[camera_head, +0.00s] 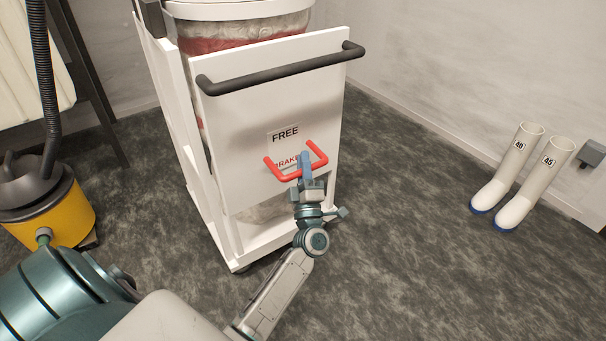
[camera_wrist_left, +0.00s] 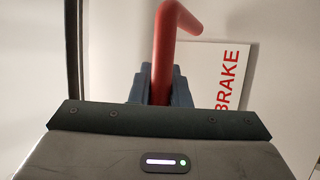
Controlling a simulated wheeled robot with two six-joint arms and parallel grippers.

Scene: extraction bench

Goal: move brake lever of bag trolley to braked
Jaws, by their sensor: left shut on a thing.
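The bag trolley (camera_head: 225,110) stands upright in front of me. Its white front panel carries a FREE label (camera_head: 285,134) and, lower down, a BRAKE label (camera_head: 284,164) with red letters. The red U-shaped brake lever (camera_head: 273,170) sits low on the panel, around the BRAKE label, with its ends against the panel. My left gripper (camera_head: 305,166) is shut on the lever's crossbar and hides part of the label. In the left wrist view, the red lever (camera_wrist_left: 163,50) runs between the blue fingers, beside the BRAKE label (camera_wrist_left: 228,80). My right gripper is not in view.
A black push handle (camera_head: 285,70) crosses the trolley above the labels. A yellow and black vacuum (camera_head: 62,205) with a hose stands at the left. White boots (camera_head: 525,180) stand by the wall at the right. The dark floor between trolley and boots is clear.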

